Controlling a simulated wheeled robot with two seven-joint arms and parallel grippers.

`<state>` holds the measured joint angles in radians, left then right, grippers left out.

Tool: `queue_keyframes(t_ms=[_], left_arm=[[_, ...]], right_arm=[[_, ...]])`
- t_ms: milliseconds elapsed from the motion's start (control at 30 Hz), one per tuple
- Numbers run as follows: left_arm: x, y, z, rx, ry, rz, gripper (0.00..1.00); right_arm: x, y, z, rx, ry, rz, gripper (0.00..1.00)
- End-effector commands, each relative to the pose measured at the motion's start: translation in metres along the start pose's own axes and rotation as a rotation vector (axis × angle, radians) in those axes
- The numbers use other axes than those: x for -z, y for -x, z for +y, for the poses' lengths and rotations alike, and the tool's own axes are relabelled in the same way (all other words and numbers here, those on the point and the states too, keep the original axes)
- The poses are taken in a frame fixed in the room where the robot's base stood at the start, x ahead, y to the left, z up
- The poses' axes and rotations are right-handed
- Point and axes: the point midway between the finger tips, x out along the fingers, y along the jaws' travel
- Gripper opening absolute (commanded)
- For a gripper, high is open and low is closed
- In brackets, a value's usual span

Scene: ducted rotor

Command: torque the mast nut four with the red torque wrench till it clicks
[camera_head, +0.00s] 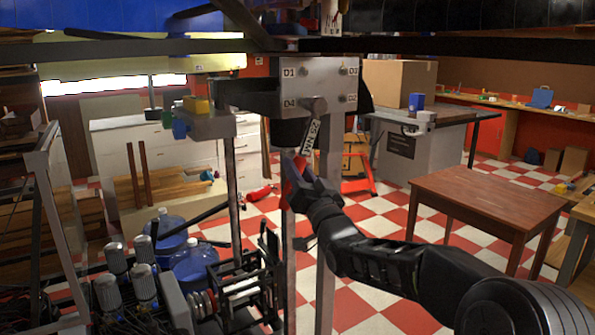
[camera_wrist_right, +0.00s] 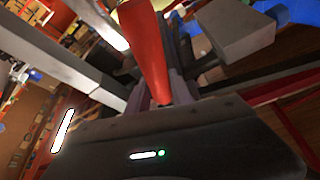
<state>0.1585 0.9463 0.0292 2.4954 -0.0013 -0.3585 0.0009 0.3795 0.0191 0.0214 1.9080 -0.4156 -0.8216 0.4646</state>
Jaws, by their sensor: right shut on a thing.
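The red torque wrench (camera_head: 291,172) hangs slanted below a grey mast plate (camera_head: 325,78) marked D1, D4 and others. Its tagged shaft (camera_head: 311,136) runs up to a dark round head at the plate's lower left, beside the D4 label. The head covers the spot where nut four (camera_head: 313,104) would show; I cannot tell how fully it is seated. My right gripper (camera_head: 299,178) is shut on the red handle, below the plate. The handle also rises from between the fingers in the right wrist view (camera_wrist_right: 147,50). My left gripper is not in view.
A small grey shelf (camera_head: 205,127) with yellow, green and blue items stands left of the plate. A dark crossbeam (camera_head: 150,47) runs above. Machinery with metal cylinders (camera_head: 145,285) fills the lower left. A brown table (camera_head: 490,195) stands to the right.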

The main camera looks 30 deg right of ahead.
Motion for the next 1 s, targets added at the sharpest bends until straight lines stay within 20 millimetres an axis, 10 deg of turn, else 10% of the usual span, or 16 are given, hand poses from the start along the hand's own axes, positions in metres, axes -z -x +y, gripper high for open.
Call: queue_keyframes(t_ms=[1000], left_arm=[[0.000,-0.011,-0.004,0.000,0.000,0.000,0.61]], right_arm=[[-0.004,-0.011,-0.001,0.002,0.000,0.003,0.00]])
